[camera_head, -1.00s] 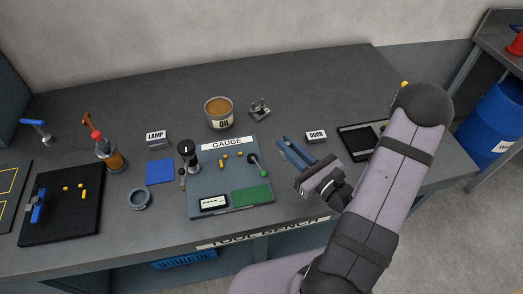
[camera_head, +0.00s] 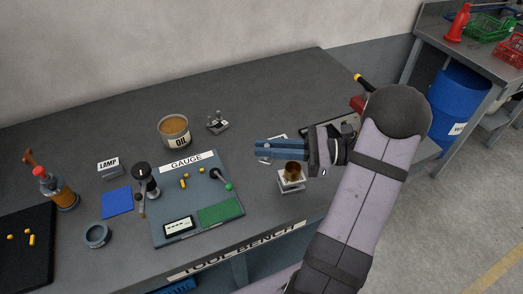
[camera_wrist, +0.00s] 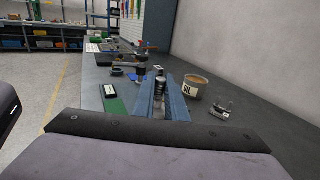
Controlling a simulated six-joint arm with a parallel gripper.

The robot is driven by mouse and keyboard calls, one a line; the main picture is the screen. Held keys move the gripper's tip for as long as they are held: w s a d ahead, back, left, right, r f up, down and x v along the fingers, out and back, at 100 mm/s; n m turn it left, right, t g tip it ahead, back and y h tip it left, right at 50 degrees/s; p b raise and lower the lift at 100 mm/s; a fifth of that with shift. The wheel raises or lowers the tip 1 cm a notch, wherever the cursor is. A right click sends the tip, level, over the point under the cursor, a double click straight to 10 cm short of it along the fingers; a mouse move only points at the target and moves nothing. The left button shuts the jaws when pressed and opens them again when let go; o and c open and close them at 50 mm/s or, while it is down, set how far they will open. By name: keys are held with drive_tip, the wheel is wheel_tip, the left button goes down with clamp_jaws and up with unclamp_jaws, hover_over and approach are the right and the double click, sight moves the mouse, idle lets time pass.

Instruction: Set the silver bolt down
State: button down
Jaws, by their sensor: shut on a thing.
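My gripper (camera_head: 258,150) is over the right part of the bench, its blue fingers pointing left. In the wrist view its fingers (camera_wrist: 162,98) are closed around a small grey and dark piece, which I take for the silver bolt (camera_wrist: 160,86). The bolt cannot be made out in the head view, where the fingers cover it. A small brown cup-like thing (camera_head: 293,169) on a pale base (camera_head: 291,186) shows just below the gripper in the picture. The gauge board (camera_head: 171,222), with a green patch (camera_head: 220,211), lies left of my gripper.
An oil tin (camera_head: 174,133) and a small grey metal fixture (camera_head: 217,123) stand behind the board. A lamp block (camera_head: 109,167), blue square (camera_head: 117,202), grey ring (camera_head: 97,235) and red-topped bottle (camera_head: 57,188) are on the left. The back of the bench is clear.

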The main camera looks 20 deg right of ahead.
drive_tip(key=w+a+f+n+g+y, duration=0.1)
drive_tip(key=w+n+g, duration=0.1)
drive_tip(key=w+g, duration=0.1)
drive_tip(key=w+a+f+n+g+y, duration=0.1)
drive_tip(key=w+f+n+g, duration=0.1)
drive_tip(key=w, duration=0.4)
drive_tip(key=shift+w+f+g, duration=0.3)
drive_tip(key=shift+g, duration=0.3)
drive_tip(key=shift+f+b, duration=0.1)
drive_tip(key=shift+b, duration=0.2)
wheel_tip(320, 180, down, 7)
drive_tip(key=b, duration=0.6)
drive_tip(key=shift+d+r, duration=0.1)
drive_tip(key=shift+r, duration=0.1)
drive_tip(key=shift+s+f+b, duration=0.1)
drive_tip(key=shift+f+b, duration=0.4)
drive_tip(key=shift+f, duration=0.25)
drive_tip(key=c, duration=1.7)
unclamp_jaws()
drive_tip(key=shift+f, duration=0.1)
